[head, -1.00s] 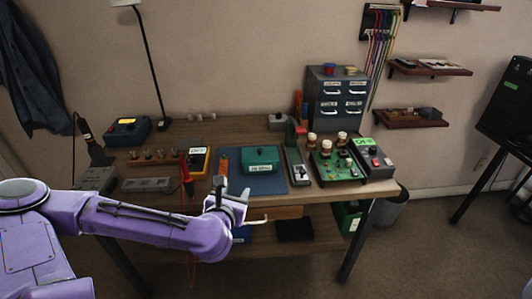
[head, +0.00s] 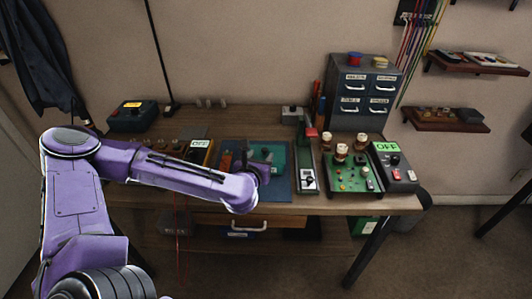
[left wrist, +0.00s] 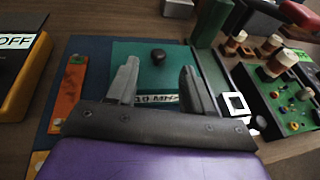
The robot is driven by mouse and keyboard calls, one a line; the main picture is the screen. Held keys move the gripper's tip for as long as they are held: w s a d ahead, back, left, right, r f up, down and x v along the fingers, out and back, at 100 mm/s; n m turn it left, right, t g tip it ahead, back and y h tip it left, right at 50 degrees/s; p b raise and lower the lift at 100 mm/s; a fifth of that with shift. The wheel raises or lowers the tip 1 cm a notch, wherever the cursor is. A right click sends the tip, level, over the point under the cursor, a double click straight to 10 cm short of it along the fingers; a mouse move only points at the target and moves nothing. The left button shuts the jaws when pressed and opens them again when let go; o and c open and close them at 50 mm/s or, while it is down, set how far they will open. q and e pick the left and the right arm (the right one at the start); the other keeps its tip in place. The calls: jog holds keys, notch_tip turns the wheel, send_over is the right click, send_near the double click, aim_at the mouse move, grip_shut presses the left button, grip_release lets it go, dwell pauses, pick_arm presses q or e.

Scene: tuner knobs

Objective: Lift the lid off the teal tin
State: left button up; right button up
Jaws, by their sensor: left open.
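The teal tin (head: 279,158) sits on a blue mat on the workbench, partly hidden in the head view by my left gripper (head: 262,163). In the left wrist view the tin's lid (left wrist: 128,51) shows a round black knob (left wrist: 158,57) on top and a pale label, partly covered by the gripper, along its near side. My left gripper (left wrist: 159,68) is open and empty. Its two fingers reach over the tin, one to each side of the knob in the picture and apart from it. Their exact height above the lid is hard to tell. My right gripper is not in view.
An orange strip (left wrist: 69,92) lies on the blue mat (left wrist: 84,43) left of the tin. A narrow panel with a slider (head: 307,169) and a green circuit board (head: 350,172) stand to the right. A yellow meter (head: 200,151) stands to the left.

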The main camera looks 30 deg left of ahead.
aim_at(264, 150)
pick_arm(q)
jog(key=p+x, duration=0.1)
jog(key=x, duration=0.3)
jog(key=shift+w+a+f, duration=0.1)
jog(key=shift+w+a, duration=0.05)
jog(key=shift+w, duration=0.15)
grip_shut()
